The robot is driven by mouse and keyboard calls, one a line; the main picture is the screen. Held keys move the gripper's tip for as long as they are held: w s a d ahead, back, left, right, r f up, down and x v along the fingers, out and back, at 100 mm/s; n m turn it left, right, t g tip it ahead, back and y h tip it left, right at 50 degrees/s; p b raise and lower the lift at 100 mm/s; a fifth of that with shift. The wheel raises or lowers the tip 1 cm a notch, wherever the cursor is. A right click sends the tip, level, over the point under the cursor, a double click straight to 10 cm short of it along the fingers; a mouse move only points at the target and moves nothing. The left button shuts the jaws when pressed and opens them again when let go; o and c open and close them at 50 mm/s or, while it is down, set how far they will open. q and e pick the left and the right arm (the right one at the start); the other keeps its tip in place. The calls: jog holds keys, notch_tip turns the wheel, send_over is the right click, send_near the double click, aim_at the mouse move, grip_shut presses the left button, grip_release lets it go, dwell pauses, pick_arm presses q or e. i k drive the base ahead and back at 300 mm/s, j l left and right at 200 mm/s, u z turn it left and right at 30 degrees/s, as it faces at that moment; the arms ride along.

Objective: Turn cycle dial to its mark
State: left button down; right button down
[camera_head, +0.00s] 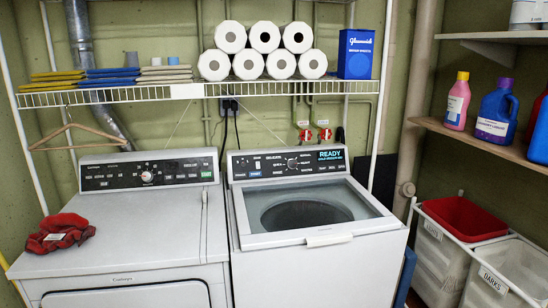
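Two white machines stand side by side, each with a dark control panel at its back. The left machine's panel (150,172) has a round light knob (146,176) with a reddish spot at its centre. I cannot tell which dial is the cycle dial. The pointers and any mark are too small to read. Neither of my grippers is in view.
A red cloth (60,233) lies on the left machine (130,235). The right machine's glass lid (310,207) is shut. A wire shelf (200,91) with paper rolls (265,37) hangs above. Bottles (497,112) stand on a right shelf, above labelled bins (440,250).

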aim_at(292, 163)
jog(key=i+l+z, duration=0.25)
jog(key=i+l, duration=0.15)
jog(key=i, duration=0.35)
jog(key=i+l+z, duration=0.15)
jog(key=i, duration=0.25)
